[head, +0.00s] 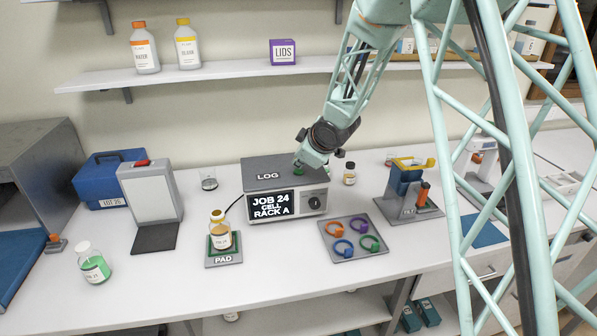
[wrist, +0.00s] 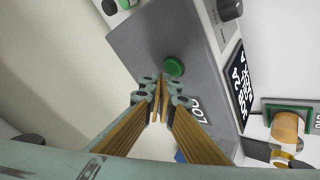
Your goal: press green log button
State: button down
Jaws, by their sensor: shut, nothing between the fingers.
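The grey LOG box (head: 262,170) stands at the back of the bench. Its front screen (head: 272,206) reads "JOB 24 CELL RACK A". The green button (wrist: 174,66) is on the box's top and shows whole in the wrist view, beyond my fingertips. In the head view a bit of green (head: 299,172) shows just under my gripper (head: 301,163). My gripper is shut and empty, over the top of the box. It also shows in the wrist view (wrist: 159,88), pointing towards the button. I cannot tell the exact gap between fingertips and button.
A bottle of amber liquid (head: 221,232) stands on the PAD (head: 224,262) in front. A tray of coloured rings (head: 341,253) lies to the right. A shelf (head: 220,76) runs above.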

aim_at(300, 172)
jog(key=shift+r+p, duration=2.4)
jog(key=shift+r, duration=0.15)
jog(key=shift+s+d+r, duration=0.1)
jog(key=shift+d+r, duration=0.1)
jog(key=shift+d, duration=0.1)
jog(key=s+d+r+m+h+b, duration=0.2)
jog(key=s+d+r+m+h, duration=0.15)
jog(key=s+d+r, duration=0.6)
jog(key=s+d+r+m+h+b, duration=0.1)
jog(key=s+d+r+m+b, duration=0.35)
jog(key=s+d, duration=0.95)
jog(key=s+d+f+m+g+b, duration=0.1)
jog(key=s+m+g, duration=0.1)
jog(key=s, duration=1.8)
jog(key=s+d+f+m+g+b, duration=0.1)
jog(key=s+m, duration=0.3)
jog(key=s, duration=1.7)
jog(key=shift+s+d+f+g+b, duration=0.15)
jog(key=shift+d+g+b, duration=0.2)
jog(key=shift+g+b, duration=0.25)
